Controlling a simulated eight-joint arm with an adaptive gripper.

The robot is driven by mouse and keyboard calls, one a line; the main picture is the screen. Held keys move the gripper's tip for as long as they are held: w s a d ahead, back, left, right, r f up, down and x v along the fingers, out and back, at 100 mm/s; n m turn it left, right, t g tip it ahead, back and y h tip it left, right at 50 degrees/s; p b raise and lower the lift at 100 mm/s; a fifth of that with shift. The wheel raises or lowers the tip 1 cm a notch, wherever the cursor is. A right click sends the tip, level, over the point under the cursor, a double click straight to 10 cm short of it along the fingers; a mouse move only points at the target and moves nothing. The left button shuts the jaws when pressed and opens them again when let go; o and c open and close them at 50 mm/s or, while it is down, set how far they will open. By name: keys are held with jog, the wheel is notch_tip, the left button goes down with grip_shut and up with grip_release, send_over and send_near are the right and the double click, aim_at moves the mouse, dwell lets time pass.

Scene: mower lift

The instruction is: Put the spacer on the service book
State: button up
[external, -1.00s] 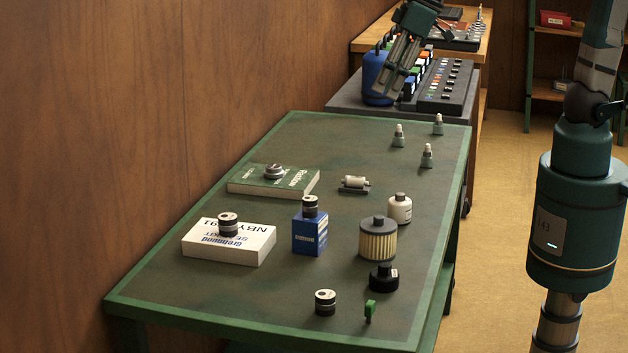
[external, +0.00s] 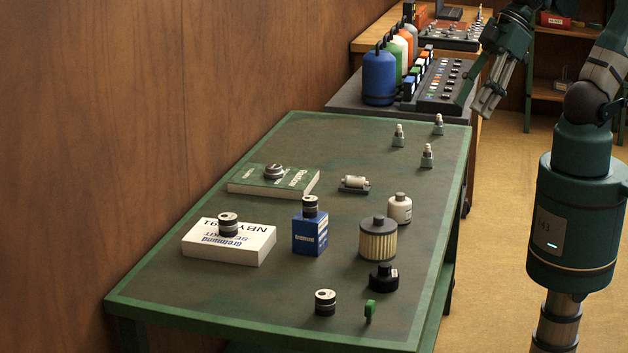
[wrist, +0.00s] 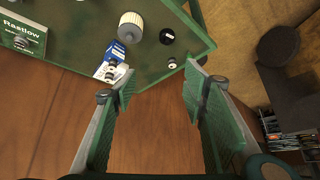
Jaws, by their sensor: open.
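A green book (external: 300,182), lettered on its cover, lies flat near the table's far left; it looks like the service book. A grey, stepped round piece (external: 274,172), which looks like the spacer, rests on top of it. The book (wrist: 18,28) also shows at the left of the wrist view, with the round piece (wrist: 21,42) on it. My gripper (external: 480,104) is high, beyond the table's far right corner and well apart from the book. In the wrist view my gripper (wrist: 158,84) has its fingers wide apart with nothing between them.
Black-and-white round parts stand on a white box (external: 245,250), on a blue box (external: 310,236) and on the front of the table (external: 325,303). A filter (external: 378,240), a white bottle (external: 399,209) and a black cap (external: 383,278) stand at right. The table's middle is partly clear.

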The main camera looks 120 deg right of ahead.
jog(key=shift+s+a+f+n, duration=0.2)
jog(key=shift+s+a, duration=0.2)
jog(key=shift+s, duration=0.05)
jog(key=shift+s+a+f+n, duration=0.2)
jog(key=shift+s+a, duration=0.2)
jog(key=shift+s, duration=0.05)
